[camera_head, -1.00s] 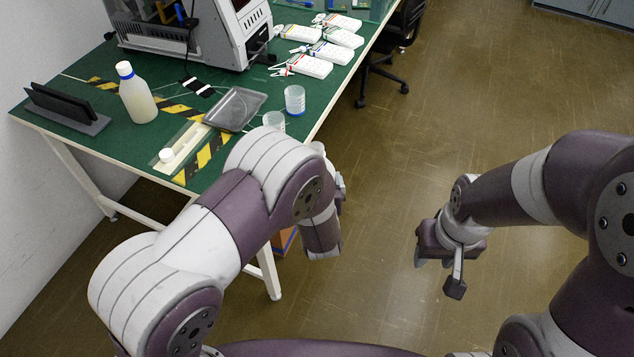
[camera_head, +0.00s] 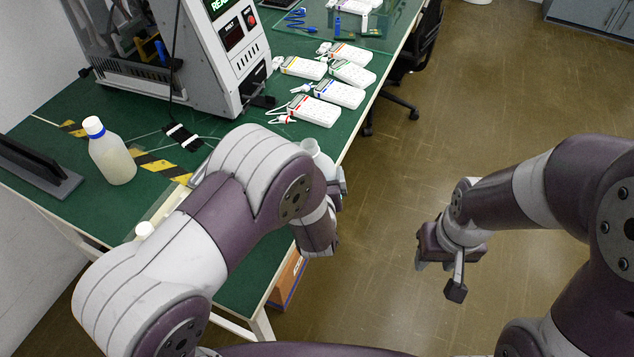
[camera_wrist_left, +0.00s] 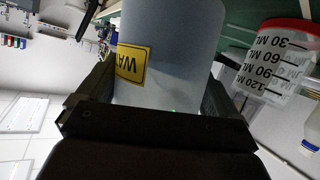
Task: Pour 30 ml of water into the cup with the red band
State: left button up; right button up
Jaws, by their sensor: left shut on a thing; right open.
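My left gripper (camera_wrist_left: 160,100) is shut on a grey-blue container (camera_wrist_left: 180,40) with a yellow label, partly readable as "WA". In the left wrist view the cup with the red band (camera_wrist_left: 275,68) is to the right of the container, apart from it. It is clear, with black ml marks, and shows tilted with its red band uppermost. I cannot make out water in it. In the head view my left gripper (camera_head: 334,185) is at the table's right edge, partly hidden by my arm. No cup shows there. My right gripper (camera_head: 438,275) is open and empty over the floor.
A pale bottle with a blue ring (camera_head: 112,155) stands on the green table (camera_head: 75,205), near a dark stand (camera_head: 35,165). A large machine (camera_head: 215,60) and several white meters (camera_head: 340,93) occupy the back. The floor at right is clear.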

pick_arm(q)
jog(key=shift+f+n+h+b, duration=0.4)
jog(key=shift+n+b, duration=0.1)
jog(key=shift+b, duration=0.2)
jog(key=shift+r+p, duration=0.5)
pick_arm(e)
jog(key=shift+w+f, duration=0.1)
jog(key=shift+f, duration=0.65)
jog(key=shift+f, duration=0.1)
pick_arm(q)
jog(key=shift+a, duration=0.25)
pick_arm(e)
jog(key=shift+f, duration=0.15)
pick_arm(q)
jog(key=shift+s+a+n+t+b, duration=0.1)
jog(key=shift+a+n+t+b, duration=0.25)
jog(key=shift+b, duration=0.2)
pick_arm(e)
jog(key=shift+f, duration=0.3)
jog(key=shift+f, duration=0.15)
pick_arm(q)
jog(key=shift+n+h+b, duration=0.25)
jog(key=shift+h+b, duration=0.05)
jog(key=shift+h, duration=0.1)
pick_arm(e)
jog(key=shift+f, duration=0.2)
